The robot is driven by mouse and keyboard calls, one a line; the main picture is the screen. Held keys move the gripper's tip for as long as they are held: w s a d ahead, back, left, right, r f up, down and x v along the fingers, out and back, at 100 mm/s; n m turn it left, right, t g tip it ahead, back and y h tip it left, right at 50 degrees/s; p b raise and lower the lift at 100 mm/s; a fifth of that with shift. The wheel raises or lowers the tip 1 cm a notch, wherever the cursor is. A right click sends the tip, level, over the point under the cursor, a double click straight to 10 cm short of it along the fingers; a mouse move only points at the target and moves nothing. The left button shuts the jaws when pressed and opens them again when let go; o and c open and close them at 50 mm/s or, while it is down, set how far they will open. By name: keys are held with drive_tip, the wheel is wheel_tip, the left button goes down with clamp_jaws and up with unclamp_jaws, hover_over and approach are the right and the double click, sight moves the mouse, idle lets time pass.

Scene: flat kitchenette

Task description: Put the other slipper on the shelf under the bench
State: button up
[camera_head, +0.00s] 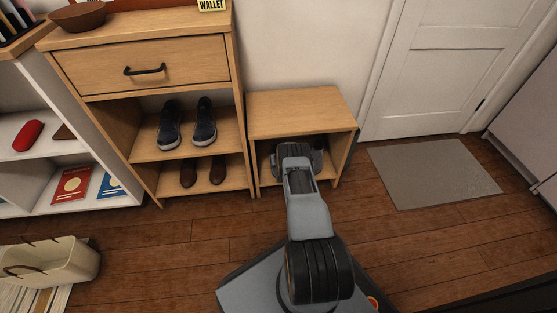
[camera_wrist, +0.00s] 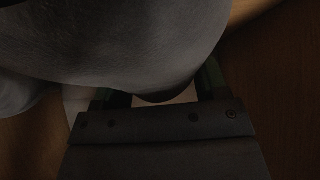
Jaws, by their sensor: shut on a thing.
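The wooden bench (camera_head: 300,106) stands against the wall, with an open space under its top. My gripper (camera_head: 296,156) reaches into that space from the front. In the wrist view a grey slipper (camera_wrist: 150,45) fills the top of the picture, very close. My gripper (camera_wrist: 160,93) is shut on it, with a dark finger at each side of its lower edge. Another grey surface shows at the far left of the wrist view; I cannot tell whether it is the first slipper. My arm hides most of the shelf, and I cannot tell whether the held slipper touches it.
A shoe cabinet (camera_head: 140,75) with dark sneakers (camera_head: 187,125) and brown shoes (camera_head: 203,172) stands directly left of the bench. A grey doormat (camera_head: 432,172) lies to the right before a white door (camera_head: 450,65). A cream basket (camera_head: 55,262) is at lower left. Open wood floor lies in front.

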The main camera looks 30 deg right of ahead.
drive_tip(key=shift+f, duration=0.1)
drive_tip(key=o, duration=1.1)
drive_tip(key=shift+s+r, duration=0.1)
drive_tip(key=shift+r, duration=0.3)
drive_tip(key=p+v, duration=0.7)
drive_tip(key=v, duration=0.4)
drive_tip(key=shift+s+a+r, duration=0.1)
drive_tip(key=shift+s, duration=0.15)
